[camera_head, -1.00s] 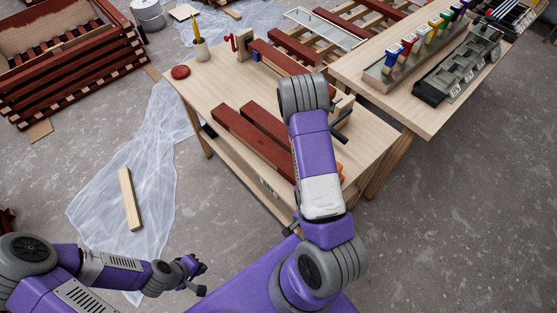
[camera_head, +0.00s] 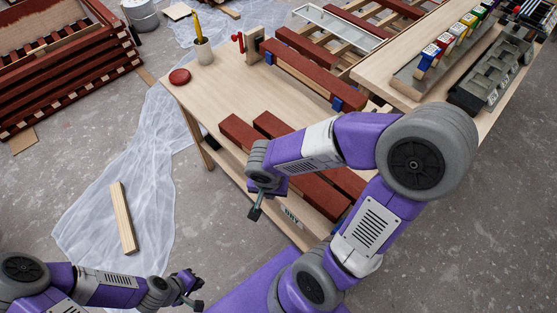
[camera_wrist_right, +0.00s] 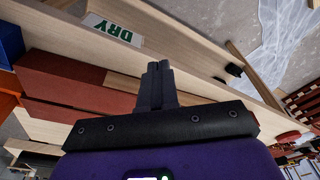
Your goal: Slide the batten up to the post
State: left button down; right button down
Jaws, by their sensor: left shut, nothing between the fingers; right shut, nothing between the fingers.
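Two dark red battens lie side by side on the wooden bench: the near batten (camera_head: 236,131) and the one behind it (camera_head: 271,125), both partly hidden by my right arm. Another red batten (camera_head: 305,72) lies farther back on blue supports, its far end close to an upright wooden post (camera_head: 254,44) with a red clamp handle. My right gripper (camera_head: 254,214) is shut and empty at the bench's near side. In the right wrist view its fingers (camera_wrist_right: 158,70) point past a red batten (camera_wrist_right: 65,82), apparently not gripping it. My left gripper (camera_head: 194,294) is shut and empty, low over the floor.
A pencil cup (camera_head: 203,52) and a red disc (camera_head: 180,77) stand at the bench's left end. The "DRY" label (camera_wrist_right: 114,29) shows below the bench top.

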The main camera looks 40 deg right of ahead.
jog(key=d, duration=0.1)
jog(key=w+d+p, duration=0.1)
jog(key=d+p, duration=0.1)
jog(key=shift+w+r, duration=0.35)
jog(key=w+d, duration=0.5)
jog(key=d, duration=0.1)
jog(key=shift+w+d+f+p, duration=0.15)
jog(key=shift+w+d+p, duration=0.15)
jog(key=shift+w+p, duration=0.1)
jog(key=shift+f+b, duration=0.45)
jog(key=shift+f, duration=0.25)
jog(key=shift+s+a+f+b, duration=0.1)
jog(key=shift+b, duration=0.3)
jog(key=shift+s, duration=0.1)
